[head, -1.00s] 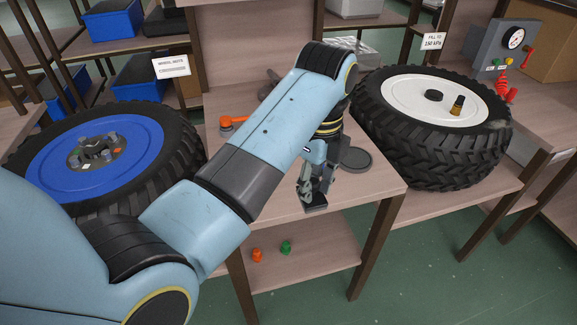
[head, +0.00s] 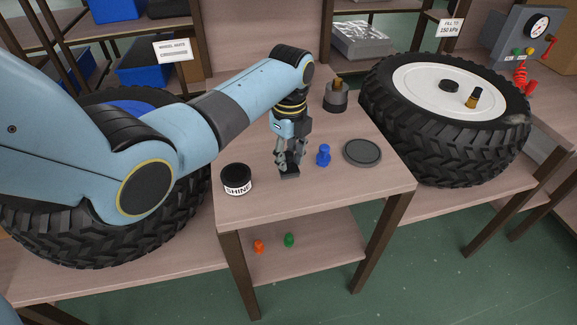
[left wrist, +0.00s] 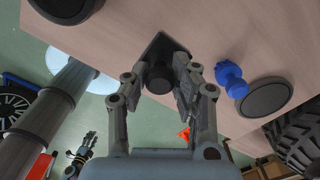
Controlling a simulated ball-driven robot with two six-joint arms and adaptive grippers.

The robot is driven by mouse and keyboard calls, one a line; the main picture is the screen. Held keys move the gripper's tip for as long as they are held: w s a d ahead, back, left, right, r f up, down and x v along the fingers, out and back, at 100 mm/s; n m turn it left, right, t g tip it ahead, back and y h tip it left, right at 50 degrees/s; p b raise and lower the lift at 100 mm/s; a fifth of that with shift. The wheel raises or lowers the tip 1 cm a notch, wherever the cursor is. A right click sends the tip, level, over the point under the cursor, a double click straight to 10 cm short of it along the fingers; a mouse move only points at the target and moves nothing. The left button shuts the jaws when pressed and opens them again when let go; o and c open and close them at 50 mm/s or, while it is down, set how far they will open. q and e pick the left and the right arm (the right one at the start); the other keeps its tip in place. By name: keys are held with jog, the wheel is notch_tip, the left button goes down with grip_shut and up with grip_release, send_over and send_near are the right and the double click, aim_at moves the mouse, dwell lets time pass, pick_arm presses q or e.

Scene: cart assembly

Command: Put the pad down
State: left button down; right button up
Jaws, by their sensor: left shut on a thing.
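My left gripper (head: 289,160) points down over the small wooden table (head: 330,200), with its fingers closed around the knob of the black pad (head: 290,172). The left wrist view shows the pad (left wrist: 166,42) as a dark flat block between the fingertips (left wrist: 158,76). The pad is at or just above the tabletop; whether it touches the wood I cannot tell. A round black tin marked SHINE (head: 237,180) stands to its left. My right gripper (left wrist: 84,148) seems to show small at the bottom left of the left wrist view, its jaws unclear.
A blue knobbed piece (head: 323,155) stands just right of the pad, and a dark round disc (head: 362,152) lies beyond it. A grey pot (head: 335,97) is farther back. The front right of the tabletop is clear.

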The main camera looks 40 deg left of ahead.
aim_at(289, 166)
pick_arm(q)
notch_tip(289, 166, down, 3)
jog(key=shift+r, duration=0.1)
jog(key=shift+f, duration=0.2)
pick_arm(e)
jog(key=shift+s+a+f, duration=0.25)
jog(key=shift+a, duration=0.35)
jog(key=shift+s, duration=0.1)
pick_arm(q)
jog(key=shift+f, duration=0.15)
jog(key=c, duration=1.1)
grip_release()
jog(key=shift+o, duration=0.2)
pick_arm(e)
jog(key=shift+d, duration=0.45)
